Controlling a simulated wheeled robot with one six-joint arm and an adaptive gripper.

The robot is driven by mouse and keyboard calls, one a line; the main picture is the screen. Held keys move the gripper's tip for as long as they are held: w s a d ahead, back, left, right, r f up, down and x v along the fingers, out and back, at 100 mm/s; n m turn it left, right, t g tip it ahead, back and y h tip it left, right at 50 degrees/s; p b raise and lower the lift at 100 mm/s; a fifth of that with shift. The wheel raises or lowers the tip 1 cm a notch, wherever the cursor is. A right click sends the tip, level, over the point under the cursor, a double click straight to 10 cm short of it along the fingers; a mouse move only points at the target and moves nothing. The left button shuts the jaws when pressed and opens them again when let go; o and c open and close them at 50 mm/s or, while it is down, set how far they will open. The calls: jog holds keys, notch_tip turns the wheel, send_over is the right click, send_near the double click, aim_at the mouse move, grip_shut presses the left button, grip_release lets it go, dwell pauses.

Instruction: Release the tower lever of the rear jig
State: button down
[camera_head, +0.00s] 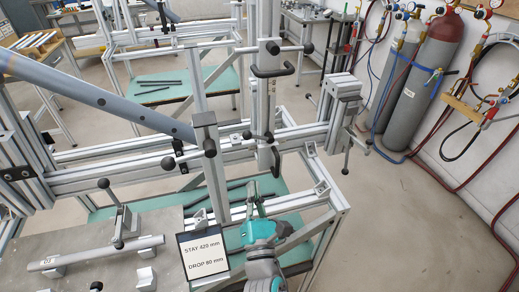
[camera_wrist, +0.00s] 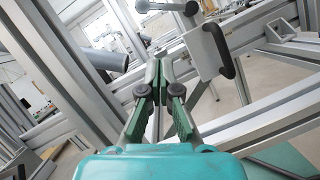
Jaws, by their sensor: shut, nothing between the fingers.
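In the head view my gripper (camera_head: 253,191) is low in front of the nearer aluminium frame jig (camera_head: 110,180), just below its upright tower (camera_head: 266,105). The tower carries dark curved handles and rods with black ball ends; one lever handle (camera_head: 272,71) is high on it. In the wrist view my gripper (camera_wrist: 160,68) has its fingers together and empty. A grey clamp block with a black curved lever handle (camera_wrist: 219,50) is up and to the right of the fingertips, apart from them. I cannot tell which jig counts as the rear one.
A second frame jig (camera_head: 165,40) stands behind, above a green shelf (camera_head: 175,92). A grey tube (camera_head: 100,100) crosses the nearer jig.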

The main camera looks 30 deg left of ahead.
aim_at(255, 137)
jog(key=w+a+r, duration=0.5)
jog(key=w, duration=0.2)
jog(key=shift+w, duration=0.25)
